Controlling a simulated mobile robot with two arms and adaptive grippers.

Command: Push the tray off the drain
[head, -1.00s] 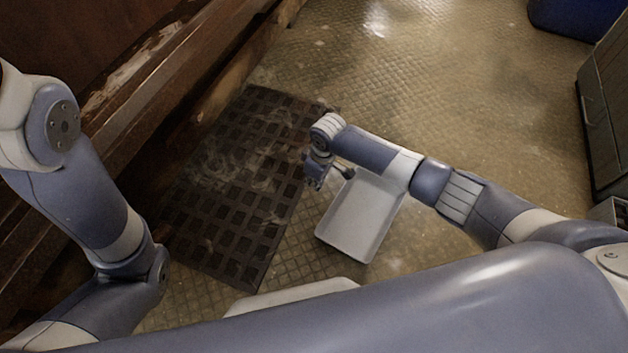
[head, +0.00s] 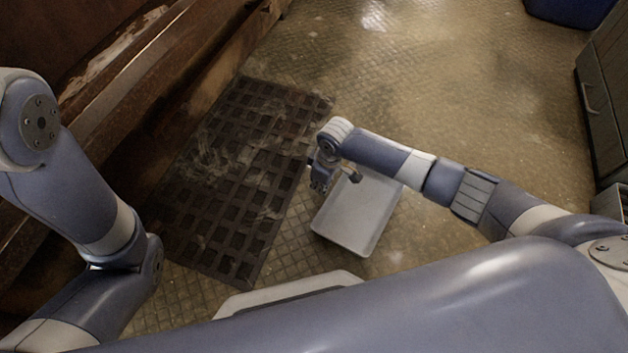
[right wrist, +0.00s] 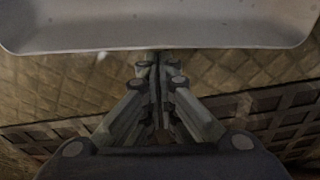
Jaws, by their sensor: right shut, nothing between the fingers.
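The pale grey rectangular tray (head: 358,215) lies on the floor to the right of the drain. Its left edge is clear of the drain, with a strip of floor between them. The drain is a dark square-holed grate (head: 235,180); its near right part also shows in the right wrist view (right wrist: 285,115). My right gripper (head: 322,188) is shut and empty, at the tray's upper left edge. In the right wrist view the closed fingertips (right wrist: 157,60) are right at the tray's rim (right wrist: 90,35); I cannot tell whether they touch. My left gripper is out of the picture.
A rusty brown beam (head: 130,85) runs along the drain's left side. Grey cabinets (head: 605,110) stand at the right, with a blue bin (head: 570,10) at the top right. Patterned floor (head: 460,90) is open beyond and right of the tray.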

